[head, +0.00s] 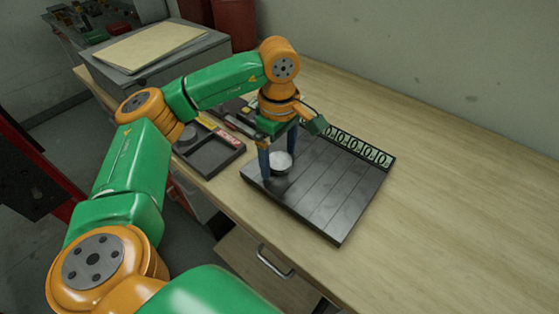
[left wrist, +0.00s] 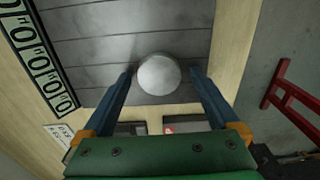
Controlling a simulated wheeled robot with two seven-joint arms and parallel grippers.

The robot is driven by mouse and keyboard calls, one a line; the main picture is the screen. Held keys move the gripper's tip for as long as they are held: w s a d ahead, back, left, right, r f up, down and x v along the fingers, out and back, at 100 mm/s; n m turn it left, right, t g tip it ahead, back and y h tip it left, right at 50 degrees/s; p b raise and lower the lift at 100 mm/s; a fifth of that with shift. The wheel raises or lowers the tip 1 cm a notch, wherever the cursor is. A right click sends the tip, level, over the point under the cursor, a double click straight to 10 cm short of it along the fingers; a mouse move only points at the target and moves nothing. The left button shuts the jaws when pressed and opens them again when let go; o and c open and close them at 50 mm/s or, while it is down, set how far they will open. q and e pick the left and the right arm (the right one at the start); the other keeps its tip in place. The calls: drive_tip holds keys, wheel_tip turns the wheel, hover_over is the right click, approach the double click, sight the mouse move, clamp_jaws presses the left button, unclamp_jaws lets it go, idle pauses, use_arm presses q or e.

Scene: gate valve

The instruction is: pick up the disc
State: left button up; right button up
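The disc (head: 281,161) is round and pale grey, at the left part of the dark slatted board (head: 325,193) on the bench. In the left wrist view the disc (left wrist: 158,74) lies just beyond and between the fingertips. My left gripper (head: 277,165) points down over the board with its blue fingers apart. In the left wrist view the gripper (left wrist: 165,75) is open, with a gap between each finger and the disc. Whether the fingertips are level with the disc is hard to tell. My right gripper is not in view.
A strip with ring symbols (head: 360,148) runs along the board's back edge. A dark tray (head: 215,153) stands left of the board. A grey box with a tan sheet (head: 155,45) is at the back left. The wooden bench (head: 440,200) is clear on the right.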

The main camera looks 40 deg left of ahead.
use_arm(q)
clamp_jaws()
